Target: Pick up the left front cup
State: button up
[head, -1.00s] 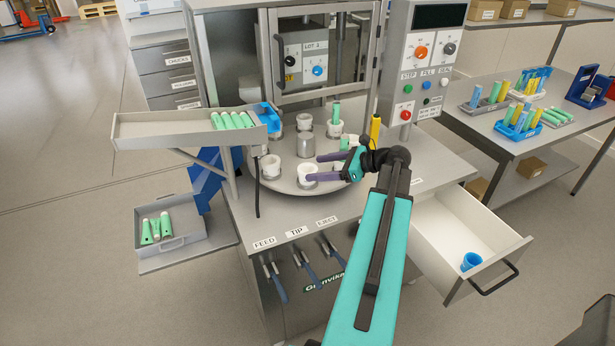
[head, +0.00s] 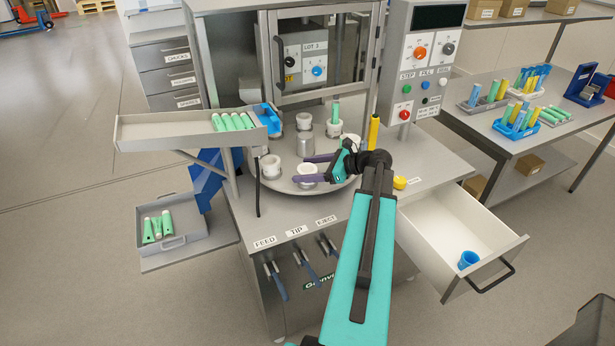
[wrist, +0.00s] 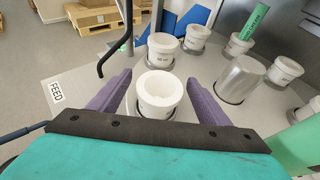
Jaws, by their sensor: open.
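Several white cups stand in a ring on the round turntable (head: 325,189). The front cup (head: 307,171) is between the two purple fingers of my gripper (head: 299,169). In the wrist view this cup (wrist: 158,95) is upright and empty, with the open fingers (wrist: 158,92) on either side and a visible gap to each. Another white cup (head: 271,166) stands to its left on the turntable, outside the fingers; it seems to be the one nearest in the wrist view (wrist: 162,48). Part of the front cup is hidden by the near finger in the head view.
A metal cylinder (head: 306,145) stands at the turntable's middle. A green tube (head: 335,113) stands in a rear cup. A chute (head: 190,130) with green tubes overhangs the left. A black bent rod (head: 257,185) rises left of the turntable. An open drawer (head: 430,245) holds a blue cup (head: 468,259).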

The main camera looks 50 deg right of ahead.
jog(key=c, duration=1.2)
jog(key=shift+r, duration=0.15)
notch_tip(320, 180, up, 10)
jog(key=b, duration=0.2)
